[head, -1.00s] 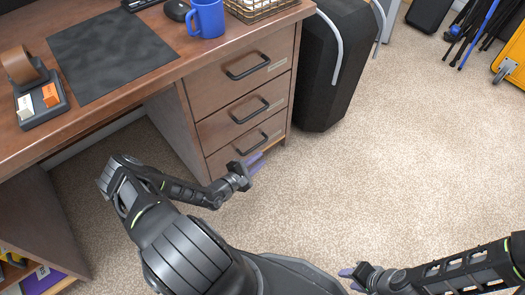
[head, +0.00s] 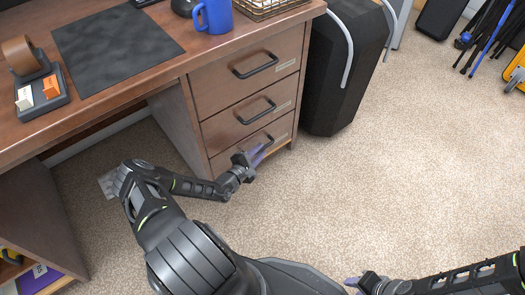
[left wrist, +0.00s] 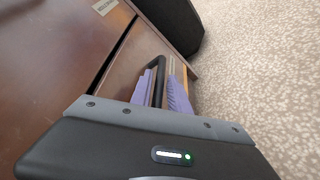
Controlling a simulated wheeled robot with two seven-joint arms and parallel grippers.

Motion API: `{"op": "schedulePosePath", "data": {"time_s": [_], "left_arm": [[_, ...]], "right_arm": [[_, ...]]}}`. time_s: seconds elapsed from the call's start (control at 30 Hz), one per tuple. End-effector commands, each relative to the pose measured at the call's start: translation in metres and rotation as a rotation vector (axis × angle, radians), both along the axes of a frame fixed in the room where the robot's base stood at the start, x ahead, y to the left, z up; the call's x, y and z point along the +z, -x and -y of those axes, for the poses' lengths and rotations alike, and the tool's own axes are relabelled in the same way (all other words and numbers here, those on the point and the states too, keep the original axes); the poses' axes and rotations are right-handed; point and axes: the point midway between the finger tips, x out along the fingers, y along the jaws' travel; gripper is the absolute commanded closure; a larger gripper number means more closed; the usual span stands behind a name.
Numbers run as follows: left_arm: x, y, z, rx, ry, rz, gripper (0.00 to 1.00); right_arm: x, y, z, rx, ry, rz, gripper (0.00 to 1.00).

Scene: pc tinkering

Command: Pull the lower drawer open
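The lower drawer (head: 281,129) is the bottom of three brown drawer fronts in the desk pedestal and looks flush with the others. Its black bar handle (head: 252,143) is partly covered by my left gripper (head: 257,155) in the head view. In the left wrist view, the handle (left wrist: 160,78) runs between the two purple fingers of the left gripper (left wrist: 162,90). The fingers stand apart on either side of the bar, and I cannot tell whether either touches it. My right gripper (head: 357,282) is low in the head view, away from the drawers; its opening is unclear.
The middle drawer (head: 225,124) and top drawer (head: 220,85) are above, both shut. A black case (head: 340,75) stands right of the pedestal. A blue mug (head: 215,15) is on the desk. The carpet (head: 400,170) in front and to the right is clear.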

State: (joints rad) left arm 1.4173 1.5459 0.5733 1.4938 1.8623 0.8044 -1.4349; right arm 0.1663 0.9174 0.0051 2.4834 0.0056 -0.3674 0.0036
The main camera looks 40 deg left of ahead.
Motion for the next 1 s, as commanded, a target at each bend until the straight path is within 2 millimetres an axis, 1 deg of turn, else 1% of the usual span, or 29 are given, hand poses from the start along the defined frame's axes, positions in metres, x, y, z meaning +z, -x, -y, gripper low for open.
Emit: {"op": "schedulePosePath", "data": {"time_s": [0.03, 0.1, 0.2, 0.5, 0.77, 1.0], "left_arm": [[-0.005, -0.008, 0.000, -0.001, -0.001, 0.001, 0.78], [-0.006, -0.016, -0.001, 0.000, -0.001, 0.000, 0.78], [-0.007, -0.023, -0.002, 0.001, -0.001, -0.001, 0.78], [-0.005, -0.025, -0.001, 0.000, -0.001, -0.001, 0.78], [-0.005, -0.025, -0.001, -0.001, 0.000, -0.001, 1.00], [-0.006, -0.025, -0.001, -0.001, 0.000, -0.001, 1.00]], "right_arm": [[-0.008, -0.001, 0.000, -0.002, 0.000, 0.002, 0.64], [-0.011, -0.002, 0.000, -0.003, 0.001, 0.004, 0.64], [-0.014, -0.002, 0.000, -0.003, 0.001, 0.006, 0.64], [-0.013, -0.003, 0.000, -0.004, 0.001, 0.007, 0.64], [-0.013, -0.002, 0.000, -0.003, 0.001, 0.006, 0.64], [-0.013, -0.002, 0.000, -0.003, 0.001, 0.006, 0.64]]}}
